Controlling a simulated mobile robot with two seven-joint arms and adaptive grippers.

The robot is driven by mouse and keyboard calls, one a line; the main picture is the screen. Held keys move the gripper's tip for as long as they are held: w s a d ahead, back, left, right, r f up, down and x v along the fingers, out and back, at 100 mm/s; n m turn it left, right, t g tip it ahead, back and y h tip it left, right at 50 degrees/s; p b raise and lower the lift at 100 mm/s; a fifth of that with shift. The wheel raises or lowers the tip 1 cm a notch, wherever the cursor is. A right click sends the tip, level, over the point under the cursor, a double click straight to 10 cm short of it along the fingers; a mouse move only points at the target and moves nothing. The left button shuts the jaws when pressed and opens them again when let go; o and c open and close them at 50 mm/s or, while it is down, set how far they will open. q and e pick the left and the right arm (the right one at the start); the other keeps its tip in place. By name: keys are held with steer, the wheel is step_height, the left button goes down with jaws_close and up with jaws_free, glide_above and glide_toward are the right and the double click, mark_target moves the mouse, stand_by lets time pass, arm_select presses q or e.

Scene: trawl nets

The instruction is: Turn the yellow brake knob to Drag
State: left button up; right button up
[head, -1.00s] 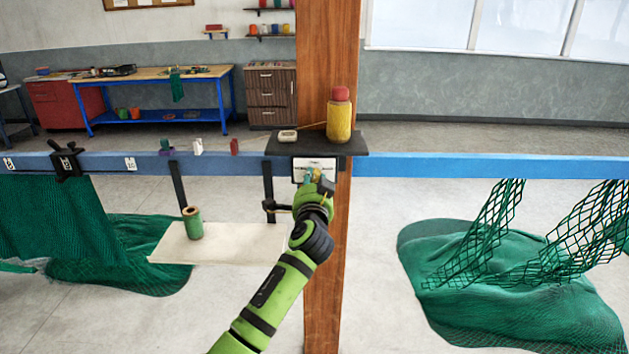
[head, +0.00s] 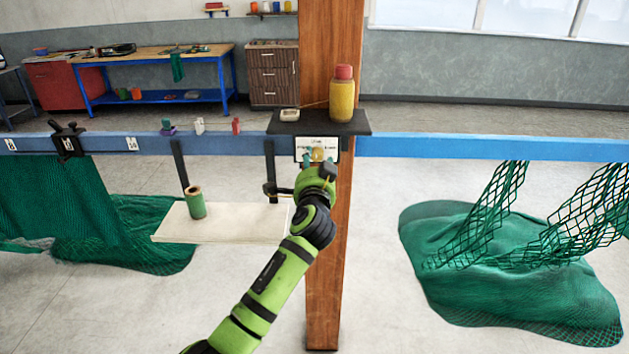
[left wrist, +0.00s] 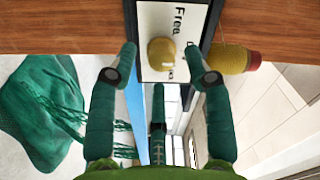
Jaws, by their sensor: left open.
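The yellow brake knob (head: 318,154) sits on a white label plate (head: 330,144) fixed to the wooden post, under a dark shelf. In the left wrist view the round knob (left wrist: 161,52) shows on the plate, with the word Free readable beside it. Other lettering there is partly hidden, and I cannot tell which way the knob points. My left gripper (head: 319,166) is open just in front of the knob. In the left wrist view its green fingers (left wrist: 161,56) stand apart on either side of the knob, with no clear contact. My right gripper is not in view.
The dark shelf (head: 352,127) holds a yellow bottle (head: 342,100) and a small pale dish (head: 289,114). A blue rail (head: 450,147) runs across. A green spool (head: 196,203) stands on a pale board (head: 235,226) to the left. Green nets (head: 510,270) lie right and left.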

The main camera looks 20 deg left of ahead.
arm_select(q)
steer(key=v, duration=1)
steer(key=shift+s, duration=0.25)
steer(key=shift+a, duration=0.1)
step_height(320, 180, down, 26)
steer(key=s+g+h+b, duration=0.1)
steer(key=g+h+b, duration=0.2)
steer(key=g, duration=0.1)
steer(key=s+f+g+b, duration=0.15)
steer(key=s+f, duration=0.25)
steer(key=f, duration=0.4)
steer(key=s+f+g+h, duration=0.1)
steer(key=s+f+g, duration=0.1)
steer(key=s+f, duration=0.35)
steer(key=s+f+g, duration=0.1)
steer(key=s+f, duration=0.1)
steer(key=f, duration=0.7)
steer(key=s+a+f+n+g+b, duration=0.1)
steer(key=s+f+n+g, duration=0.1)
steer(key=s+f, duration=0.6)
steer(key=s+a+f+n+g+b, duration=0.1)
steer(key=s+f, duration=0.8)
steer(key=s, duration=1)
steer(key=s+a+f+n+g+h+b, duration=0.1)
steer(key=s+f+g, duration=0.4)
steer(key=s, duration=0.8)
step_height(320, 180, down, 4)
steer(key=shift+s+a+r+n+b, duration=0.25)
steer(key=shift+s+a+n+b, duration=0.25)
steer(key=shift+n, duration=0.7)
